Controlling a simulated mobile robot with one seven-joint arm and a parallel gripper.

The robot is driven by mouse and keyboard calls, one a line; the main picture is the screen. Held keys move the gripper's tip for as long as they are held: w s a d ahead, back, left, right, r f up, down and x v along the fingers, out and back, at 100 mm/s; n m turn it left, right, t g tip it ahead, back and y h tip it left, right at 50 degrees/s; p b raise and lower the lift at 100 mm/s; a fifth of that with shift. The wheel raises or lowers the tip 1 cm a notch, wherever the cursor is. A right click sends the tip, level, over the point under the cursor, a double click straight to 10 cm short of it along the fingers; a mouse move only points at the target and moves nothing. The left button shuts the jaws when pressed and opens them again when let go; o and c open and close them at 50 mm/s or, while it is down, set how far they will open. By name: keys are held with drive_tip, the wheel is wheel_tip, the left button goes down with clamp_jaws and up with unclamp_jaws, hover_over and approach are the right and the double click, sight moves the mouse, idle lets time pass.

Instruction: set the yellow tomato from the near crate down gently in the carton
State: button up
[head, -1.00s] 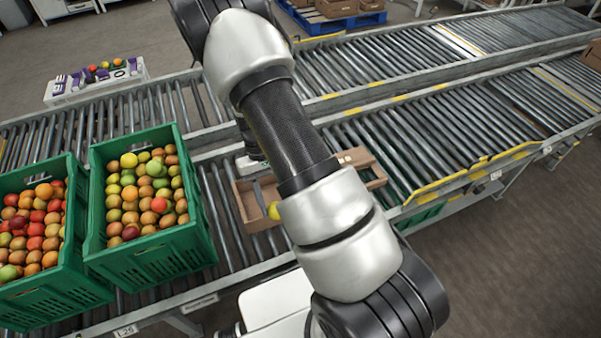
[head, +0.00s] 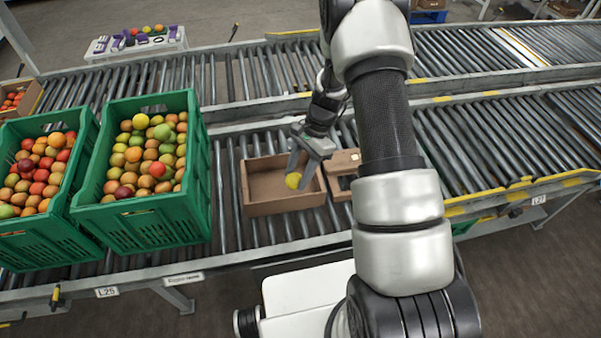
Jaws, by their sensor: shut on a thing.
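The yellow tomato (head: 293,181) shows between the fingers of my gripper (head: 306,171), which is shut on it. The fingers point down over the right half of the open brown carton (head: 272,206). The tomato appears low inside the carton walls; whether it touches the carton floor cannot be told. No other tomato shows in the carton. Two green crates stand to the left on the rollers: one beside the carton (head: 160,232), with yellow, orange and red tomatoes, and one further left (head: 42,250), with mostly red and orange ones.
A second brown box (head: 345,160) stands close to the carton's right, partly hidden by my arm. Steel rollers (head: 228,185) separate the crate and carton. A white table (head: 135,47) with small items stands behind. The rollers at right (head: 510,145) are clear.

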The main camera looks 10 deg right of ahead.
drive_tip(key=w+d+f+m+t+h+b, duration=0.1)
drive_tip(key=w+f+m+t+h+b, duration=0.25)
drive_tip(key=m, duration=0.65)
drive_tip(key=w+d+f+m+t+y+b, duration=0.1)
drive_tip(key=w+d+f+m+t+b, duration=0.15)
drive_tip(key=w+f+m+b, duration=0.55)
drive_tip(key=f+b, duration=0.1)
drive_tip(key=b, duration=0.1)
drive_tip(key=f+m+b, duration=0.1)
drive_tip(key=f+b, duration=0.1)
drive_tip(key=s+a+f+m+b, duration=0.1)
drive_tip(key=f+b, duration=0.1)
drive_tip(key=shift+h, duration=0.35)
drive_tip(key=shift+f, duration=0.9)
drive_tip(key=shift+f, duration=0.7)
drive_tip(key=o, duration=0.8)
drive_tip(key=shift+o, duration=0.2)
drive_tip(key=shift+c, duration=0.4)
